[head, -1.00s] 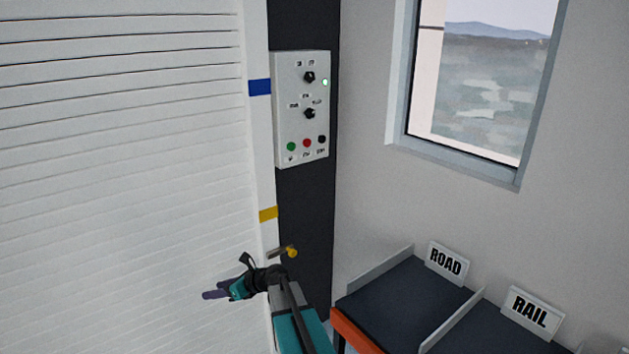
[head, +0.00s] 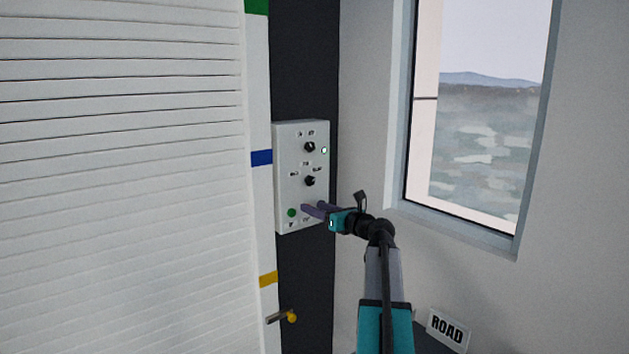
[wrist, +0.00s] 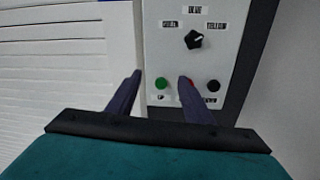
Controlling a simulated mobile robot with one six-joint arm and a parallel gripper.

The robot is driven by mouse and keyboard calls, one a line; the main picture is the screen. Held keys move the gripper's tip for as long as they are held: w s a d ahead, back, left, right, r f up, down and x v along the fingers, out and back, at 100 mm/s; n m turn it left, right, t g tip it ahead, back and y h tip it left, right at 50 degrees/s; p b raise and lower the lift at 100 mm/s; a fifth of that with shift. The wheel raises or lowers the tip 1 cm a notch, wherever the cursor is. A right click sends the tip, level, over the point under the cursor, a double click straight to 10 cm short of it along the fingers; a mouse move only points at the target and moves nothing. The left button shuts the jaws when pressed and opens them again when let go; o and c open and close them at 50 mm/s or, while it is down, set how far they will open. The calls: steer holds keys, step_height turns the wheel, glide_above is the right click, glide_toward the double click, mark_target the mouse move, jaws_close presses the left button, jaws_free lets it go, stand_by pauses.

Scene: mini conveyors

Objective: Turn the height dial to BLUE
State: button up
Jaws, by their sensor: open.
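The height dial (head: 310,181) is the lower black knob on a white control box (head: 283,170). In the wrist view the dial (wrist: 194,39) has a label above it that reads BLUE, one at its right that looks like YELLOW, and a blurred one at its left. I cannot tell for sure which label its pointer faces. My gripper (head: 312,207) is open and empty, just below the dial. In the wrist view the fingers (wrist: 160,76) stand either side of the green button (wrist: 162,84), and the right finger partly covers the red button (wrist: 190,82).
A window (head: 475,130) is at the right.

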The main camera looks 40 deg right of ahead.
mark_target(312, 183)
steer(key=s+d+r+h, duration=0.1)
steer(key=s+d+r, duration=0.3)
steer(key=s+d, duration=0.1)
steer(key=shift+s+d+r+m+h+p, duration=0.15)
steer(key=shift+s+r+m+h+p, duration=0.05)
steer(key=shift+r+m+h+p, duration=0.15)
steer(key=shift+w, duration=0.1)
steer(key=w+p, duration=0.1)
steer(key=w, duration=0.3)
steer(key=w+p, duration=0.1)
steer(key=w, duration=0.2)
steer(key=w+d+p, duration=0.1)
steer(key=w, duration=0.3)
steer(key=shift+w+r, duration=0.1)
steer(key=shift+w, duration=0.25)
steer(key=shift+w+p, duration=0.4)
steer(key=shift+w, duration=0.6)
steer(key=c, duration=1)
steer(key=shift+c, duration=0.2)
